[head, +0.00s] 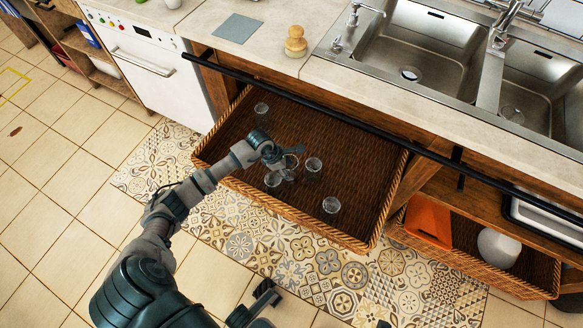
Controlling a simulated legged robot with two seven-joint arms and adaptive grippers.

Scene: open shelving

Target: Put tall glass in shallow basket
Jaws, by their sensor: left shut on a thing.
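My left gripper (284,160) is over the middle of the shallow wicker basket (345,130), shut on a clear glass (291,166). The gripper's fingers cover part of this glass, and I cannot tell whether its base touches the basket floor or other glasses. Several more clear glasses stand in the basket: one at the back left (261,112), one close to the right of the gripper (313,167), one just below it (272,180), and one near the front edge (331,206). A dark part at the bottom edge may be my right gripper; its fingers are unclear.
A black rail (330,112) runs along the counter front above the basket's back edge. A lower basket (480,268) at right holds an orange item (428,221) and a white round one (497,247). The basket's right half is mostly clear.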

